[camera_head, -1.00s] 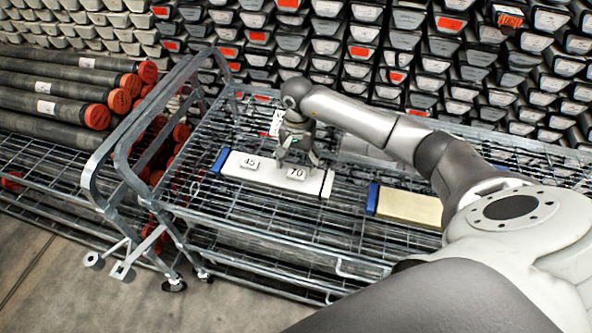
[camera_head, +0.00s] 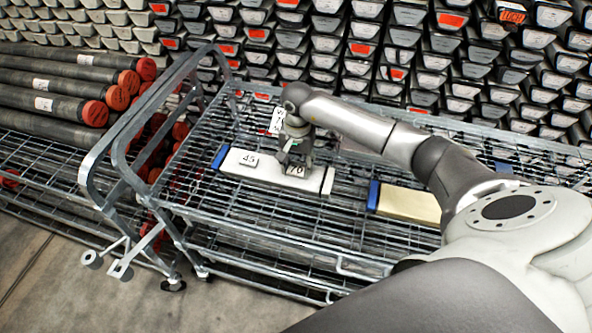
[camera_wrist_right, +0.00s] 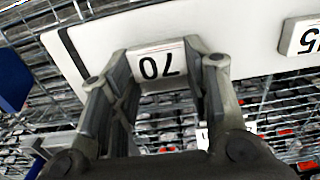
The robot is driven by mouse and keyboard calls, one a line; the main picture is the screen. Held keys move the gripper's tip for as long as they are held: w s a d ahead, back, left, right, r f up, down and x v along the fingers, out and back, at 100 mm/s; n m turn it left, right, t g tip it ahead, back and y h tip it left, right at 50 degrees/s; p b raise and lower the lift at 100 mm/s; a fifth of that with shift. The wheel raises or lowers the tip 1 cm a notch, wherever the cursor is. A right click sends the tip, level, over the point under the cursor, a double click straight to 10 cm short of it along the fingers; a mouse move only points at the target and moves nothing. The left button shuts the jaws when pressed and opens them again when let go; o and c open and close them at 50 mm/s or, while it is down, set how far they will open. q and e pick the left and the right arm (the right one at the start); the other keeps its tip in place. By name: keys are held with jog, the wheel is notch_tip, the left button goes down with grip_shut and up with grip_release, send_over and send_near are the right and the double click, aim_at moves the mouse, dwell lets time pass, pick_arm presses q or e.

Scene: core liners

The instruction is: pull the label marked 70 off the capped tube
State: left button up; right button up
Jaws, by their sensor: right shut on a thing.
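The capped tube is a long white tube (camera_head: 238,168) with a blue cap (camera_head: 220,158) at its left end and a dark band near its right end. It lies on the wire cart. The label marked 70 (camera_head: 295,169) is on its top near the right end. My right gripper (camera_head: 297,162) reaches down over the tube and is shut on this label. In the right wrist view the label (camera_wrist_right: 158,62) sits between the two fingers (camera_wrist_right: 156,58), its number upside down, still against the white surface. My left gripper is not in view.
A label marked 45 (camera_head: 249,159) sits left on the same tube. A cream tube with a blue end (camera_head: 408,205) lies to the right on the wire cart (camera_head: 262,225). Dark tubes with red caps (camera_head: 95,113) lie at left. Stacked trays fill the back.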

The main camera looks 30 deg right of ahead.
aim_at(297, 168)
jog(key=shift+c, duration=1.2)
jog(key=o, duration=0.5)
jog(key=c, duration=0.5)
jog(key=shift+r, duration=0.1)
jog(key=shift+r, duration=0.15)
jog(key=shift+r+p, duration=1.8)
jog(key=shift+r, duration=1.6)
jog(key=shift+r, duration=0.15)
